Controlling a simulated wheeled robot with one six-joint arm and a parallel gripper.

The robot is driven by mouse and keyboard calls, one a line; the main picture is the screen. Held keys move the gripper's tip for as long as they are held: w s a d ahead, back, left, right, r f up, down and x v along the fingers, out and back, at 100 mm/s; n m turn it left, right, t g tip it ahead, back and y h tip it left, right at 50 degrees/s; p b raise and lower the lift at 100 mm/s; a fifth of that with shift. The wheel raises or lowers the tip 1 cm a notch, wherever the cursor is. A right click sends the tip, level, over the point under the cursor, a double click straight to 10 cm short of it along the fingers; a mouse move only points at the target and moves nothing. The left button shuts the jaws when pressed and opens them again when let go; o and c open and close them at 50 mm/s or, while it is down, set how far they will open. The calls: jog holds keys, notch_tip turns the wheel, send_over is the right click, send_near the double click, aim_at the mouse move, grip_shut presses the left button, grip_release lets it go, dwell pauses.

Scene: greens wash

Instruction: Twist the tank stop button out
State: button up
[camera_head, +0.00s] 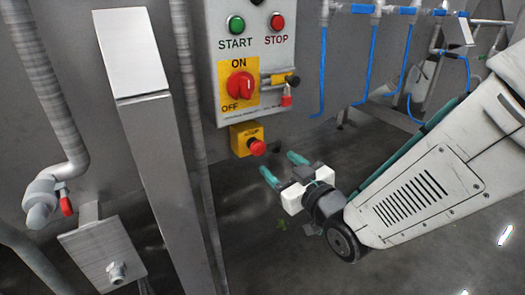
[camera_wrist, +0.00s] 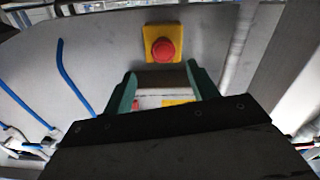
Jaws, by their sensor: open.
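The stop button is a red mushroom knob (camera_head: 257,147) on a yellow box (camera_head: 241,134), fixed below the control panel on the tank wall. My gripper (camera_head: 281,167) has teal fingers, spread apart and empty. It is just right of and below the knob in the head view, not around it. In the wrist view the red knob (camera_wrist: 163,51) on its yellow box (camera_wrist: 149,36) shows whole, just beyond the open fingertips of my gripper (camera_wrist: 160,76) and roughly centred between them. A gap to the knob seems to remain.
The control panel (camera_head: 213,101) above carries a green start button (camera_head: 236,25), a red stop button (camera_head: 277,22), a red rotary switch (camera_head: 240,86) and a red padlock (camera_head: 287,100). A grey post (camera_head: 165,170) stands left. Blue hoses (camera_head: 322,70) hang at right.

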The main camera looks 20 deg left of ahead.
aim_at(260, 149)
jog(key=x, duration=0.8)
jog(key=shift+s+a+r, duration=0.15)
jog(key=shift+s+a, duration=0.05)
jog(key=c, duration=1)
jog(key=shift+o, duration=0.2)
